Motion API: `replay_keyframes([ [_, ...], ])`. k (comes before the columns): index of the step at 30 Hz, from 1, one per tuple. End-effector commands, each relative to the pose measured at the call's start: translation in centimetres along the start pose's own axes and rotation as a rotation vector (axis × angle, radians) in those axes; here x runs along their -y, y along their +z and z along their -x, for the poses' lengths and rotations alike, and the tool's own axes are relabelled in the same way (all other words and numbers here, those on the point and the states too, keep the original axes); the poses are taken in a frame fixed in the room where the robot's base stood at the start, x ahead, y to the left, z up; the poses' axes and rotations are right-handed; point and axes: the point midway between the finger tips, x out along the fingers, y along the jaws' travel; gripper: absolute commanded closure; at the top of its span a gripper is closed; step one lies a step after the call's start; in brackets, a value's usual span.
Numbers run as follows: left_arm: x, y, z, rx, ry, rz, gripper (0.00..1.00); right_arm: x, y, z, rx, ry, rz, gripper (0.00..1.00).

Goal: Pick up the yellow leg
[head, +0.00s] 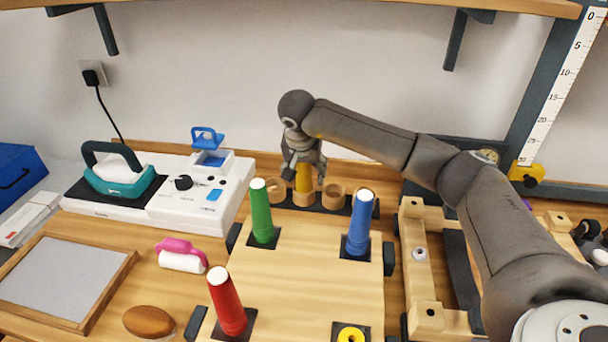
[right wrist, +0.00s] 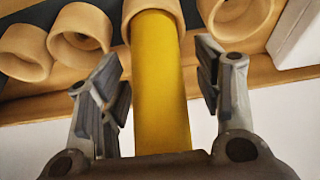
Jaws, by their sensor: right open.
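The yellow leg (head: 304,180) stands in a wooden ring holder at the back of the counter, partly hidden by my right gripper (head: 303,167). In the right wrist view the yellow leg (right wrist: 160,100) runs between the two fingers of my right gripper (right wrist: 162,88), its end inside a wooden ring (right wrist: 133,8). The gripper is open, one finger on each side, with a visible gap to the leg on both sides. My left gripper is not in view.
A wooden board (head: 305,285) carries upright green (head: 261,210), blue (head: 360,225) and red (head: 226,300) legs, plus a yellow socket (head: 350,335). Empty rings (head: 333,197) flank the yellow leg. A white station (head: 205,195) stands left, a wooden frame (head: 418,262) right.

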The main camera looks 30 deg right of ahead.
Motion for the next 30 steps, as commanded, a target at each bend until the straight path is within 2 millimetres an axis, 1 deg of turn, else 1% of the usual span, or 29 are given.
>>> replay_keyframes([
  [5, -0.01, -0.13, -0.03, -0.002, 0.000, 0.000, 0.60, 0.03, 0.01, -0.02, 0.000, -0.001, 0.001, 0.40],
  [17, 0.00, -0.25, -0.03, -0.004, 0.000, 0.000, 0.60, 0.02, 0.00, 0.01, 0.000, 0.000, 0.001, 0.90],
  [18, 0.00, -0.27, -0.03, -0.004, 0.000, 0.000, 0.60, 0.03, -0.02, 0.04, -0.001, -0.001, 0.000, 0.91],
  [25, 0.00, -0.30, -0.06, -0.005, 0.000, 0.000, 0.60, 0.03, -0.06, 0.11, -0.001, -0.001, 0.000, 0.92],
  [30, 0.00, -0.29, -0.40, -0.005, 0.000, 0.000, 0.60, 0.05, -0.41, 0.83, -0.003, -0.001, -0.001, 0.92],
])
